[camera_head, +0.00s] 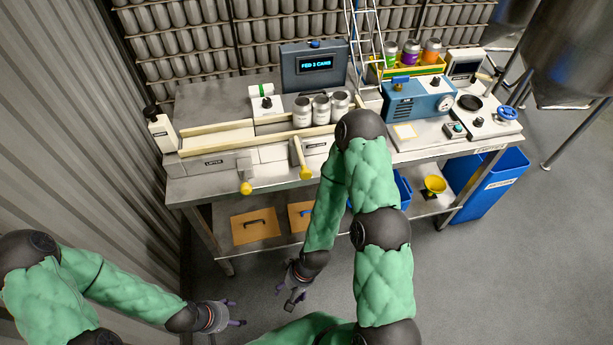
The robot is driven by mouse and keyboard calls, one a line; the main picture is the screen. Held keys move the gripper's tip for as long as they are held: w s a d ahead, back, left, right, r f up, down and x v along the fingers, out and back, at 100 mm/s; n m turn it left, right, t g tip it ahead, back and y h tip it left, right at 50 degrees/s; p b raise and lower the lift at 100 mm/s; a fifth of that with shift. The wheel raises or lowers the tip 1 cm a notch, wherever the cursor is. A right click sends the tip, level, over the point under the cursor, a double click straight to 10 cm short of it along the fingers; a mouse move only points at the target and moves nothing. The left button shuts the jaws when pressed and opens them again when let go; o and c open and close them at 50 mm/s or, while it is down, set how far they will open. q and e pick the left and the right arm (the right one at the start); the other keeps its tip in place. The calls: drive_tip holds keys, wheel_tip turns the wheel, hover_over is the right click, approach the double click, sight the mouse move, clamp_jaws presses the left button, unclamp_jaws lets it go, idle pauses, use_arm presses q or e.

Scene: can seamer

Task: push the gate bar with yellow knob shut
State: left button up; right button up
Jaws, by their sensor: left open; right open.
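A cream bar (299,151) with a yellow knob (305,173) at its near end juts from the can lane toward the bench's front edge, at an angle to the lane. A second yellow knob (246,188) sits left of it on a short grey lever at the LIMITER block. I take the cream bar as the gate bar. My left gripper (235,312) is open and empty, low in front of the bench and well away from both knobs. My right gripper (292,299) is open and empty, below the bench top and apart from the bar.
Several silver cans (321,110) stand in the lane behind the bar. A display (315,65) reads "FED 2 CANS". A blue device (420,100) stands to the right. My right arm's elbow rises over the bench just right of the bar. Floor in front is clear.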

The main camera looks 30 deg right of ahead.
drive_tip(key=shift+r, duration=0.1)
drive_tip(key=shift+c, duration=0.4)
drive_tip(key=t+h+p, duration=0.7)
drive_tip(key=t+p, duration=0.2)
drive_tip(key=t, duration=0.4)
approach(307, 175)
drive_tip(key=b+x, duration=0.2)
drive_tip(key=x, duration=0.8)
drive_tip(key=shift+w, duration=0.4)
clamp_jaws()
